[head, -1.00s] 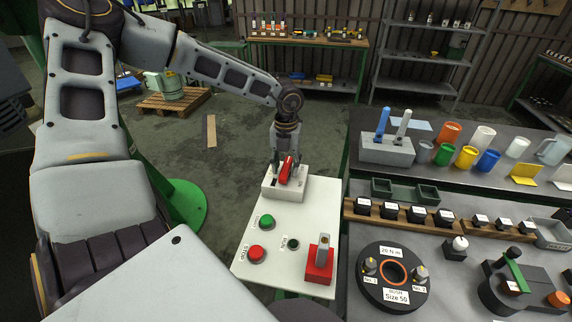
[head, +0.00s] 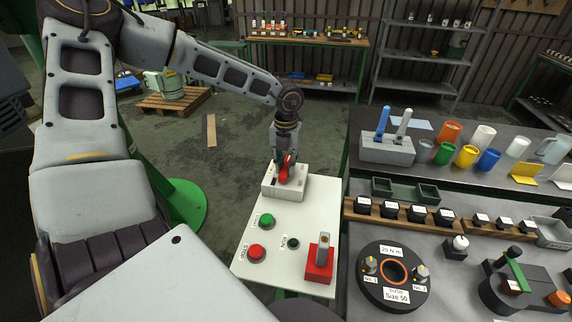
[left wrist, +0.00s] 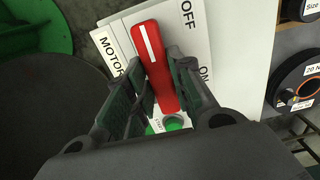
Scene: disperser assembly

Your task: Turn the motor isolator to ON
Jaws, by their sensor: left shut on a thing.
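The motor isolator is a white box (head: 269,190) with a red handle (head: 286,172), at the far end of the white control panel. My left gripper (head: 286,158) points down over it and is shut on the handle. In the left wrist view the red handle (left wrist: 152,60) lies between the two fingers (left wrist: 163,88), its white line tilted. OFF is printed above and right of the handle, ON lower at the right, and MOTOR at the left. The fingers hide part of the handle's sides. My right gripper is not in view.
The white panel (head: 305,215) also bears a green button (head: 267,221), a red button (head: 256,251), a small black switch (head: 293,243) and a red block with a grey lever (head: 319,265). A crowded workbench stands close on the right. Open floor lies left.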

